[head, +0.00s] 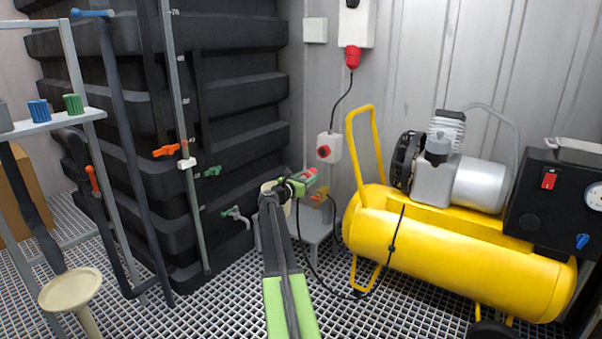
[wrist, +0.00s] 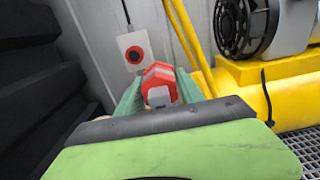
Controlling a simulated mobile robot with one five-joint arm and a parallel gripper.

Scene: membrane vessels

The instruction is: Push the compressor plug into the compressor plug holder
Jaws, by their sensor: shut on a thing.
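The compressor plug (wrist: 161,76), red with a grey-white end, sits between the green fingers of my gripper (wrist: 158,92) in the wrist view. My gripper is shut on it. In the head view my gripper (head: 300,184) is at the end of my arm, near the picture's middle, with the red plug (head: 308,176) at its tip.
The yellow compressor (head: 450,245) stands close on the right, its handle near my gripper. A black cable (head: 312,268) hangs below my gripper towards the compressor. Black tank (head: 250,105) with valves fills the left. A small grey table (head: 313,225) with an orange item stands below my gripper.

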